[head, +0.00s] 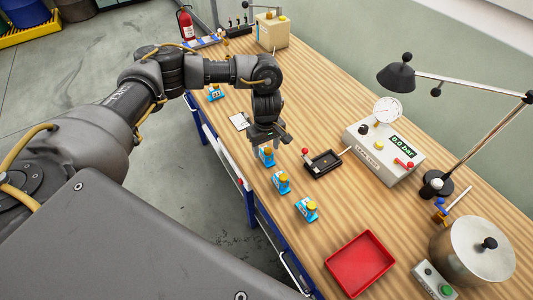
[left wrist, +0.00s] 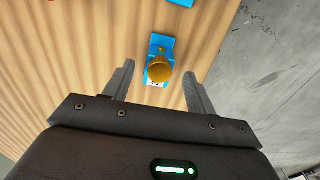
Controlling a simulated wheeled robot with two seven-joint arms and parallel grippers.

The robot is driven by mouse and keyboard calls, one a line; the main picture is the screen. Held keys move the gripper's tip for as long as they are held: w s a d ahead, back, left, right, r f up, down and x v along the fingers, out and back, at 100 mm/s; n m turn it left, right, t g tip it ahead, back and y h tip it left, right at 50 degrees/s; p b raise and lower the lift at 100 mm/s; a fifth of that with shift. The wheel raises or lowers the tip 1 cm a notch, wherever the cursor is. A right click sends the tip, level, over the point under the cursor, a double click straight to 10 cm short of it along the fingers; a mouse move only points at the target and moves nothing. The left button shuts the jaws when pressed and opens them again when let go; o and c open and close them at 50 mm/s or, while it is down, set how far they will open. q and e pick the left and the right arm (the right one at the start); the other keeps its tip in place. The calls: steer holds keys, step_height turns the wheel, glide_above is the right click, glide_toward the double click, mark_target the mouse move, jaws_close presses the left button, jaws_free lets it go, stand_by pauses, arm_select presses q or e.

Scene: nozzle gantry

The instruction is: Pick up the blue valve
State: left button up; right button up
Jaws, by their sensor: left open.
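Several small blue valves with yellow-orange knobs stand along the left edge of the bench in the head view. Three form a row: a near one (head: 307,211), a middle one (head: 282,184) and a farther one (head: 266,159); another blue valve (head: 215,93) stands farther back. My left gripper (head: 268,138) is open, pointing down by the farther valve of the row and partly covering its surroundings. In the left wrist view a blue valve (left wrist: 161,46) shows between the open fingers, apart from both. My right gripper is not in view.
A black tray (head: 310,170) and a pressure gauge box (head: 365,165) lie to the right. A red tray (head: 335,270), a metal pot (head: 455,255) and a lamp (head: 440,183) stand nearer. A white card (head: 238,122) lies behind the gripper.

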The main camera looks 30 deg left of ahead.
mark_target(266, 148)
arm_select(q)
steer(key=shift+w+f+p, duration=0.15)
steer(key=shift+f+p, duration=0.35)
steer(key=shift+f, duration=1.25)
steer(key=c, duration=1.2)
